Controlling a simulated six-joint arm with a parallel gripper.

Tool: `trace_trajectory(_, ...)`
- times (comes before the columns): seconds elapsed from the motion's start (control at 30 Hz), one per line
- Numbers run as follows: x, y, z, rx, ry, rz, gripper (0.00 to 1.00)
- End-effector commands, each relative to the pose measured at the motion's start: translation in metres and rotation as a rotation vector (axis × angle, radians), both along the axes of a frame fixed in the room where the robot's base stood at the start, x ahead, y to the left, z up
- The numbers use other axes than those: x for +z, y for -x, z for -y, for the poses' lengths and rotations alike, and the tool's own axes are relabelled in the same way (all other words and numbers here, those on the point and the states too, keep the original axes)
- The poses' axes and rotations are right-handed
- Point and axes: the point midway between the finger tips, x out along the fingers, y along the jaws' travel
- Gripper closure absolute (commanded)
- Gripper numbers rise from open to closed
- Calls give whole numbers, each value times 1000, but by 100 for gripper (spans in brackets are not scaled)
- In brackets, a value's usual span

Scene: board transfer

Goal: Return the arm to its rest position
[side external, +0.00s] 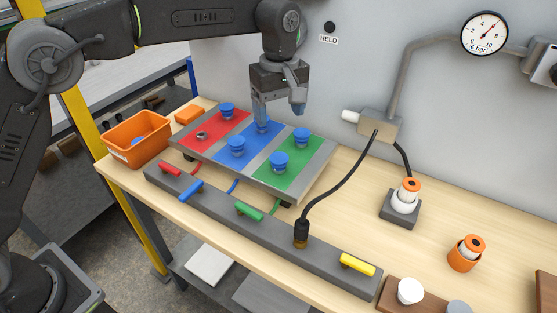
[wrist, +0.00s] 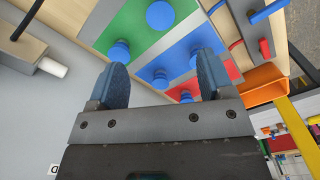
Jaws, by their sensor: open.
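My gripper (side external: 279,108) is open and empty, pointing down over the back part of the tilted board (side external: 247,180) with red, blue and green strips. In the wrist view the two blue fingertips of my gripper (wrist: 160,75) stand wide apart, with nothing between them but the board behind. Blue knobs stand on the strips: one on red (side external: 227,109), two on blue (side external: 237,147), two on green (side external: 279,161). The rear blue-strip knob (side external: 263,127) is close below my left finger and partly hidden; I cannot tell whether they touch.
An orange bin (side external: 137,138) stands left of the board. A dark rail (side external: 275,237) with coloured handles runs along the front, with a black cable rising from it to a wall box (side external: 379,124). Orange-topped white parts (side external: 405,195) stand at right. A gauge (side external: 485,33) hangs on the wall.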

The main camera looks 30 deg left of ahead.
Motion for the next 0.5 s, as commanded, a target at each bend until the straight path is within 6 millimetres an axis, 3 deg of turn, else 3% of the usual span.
trace_trajectory(0.33, 20, 2, -2, -7, 1, 4, 26)
trace_trajectory(0.5, 45, 21, -24, -91, 12, 51, 26)
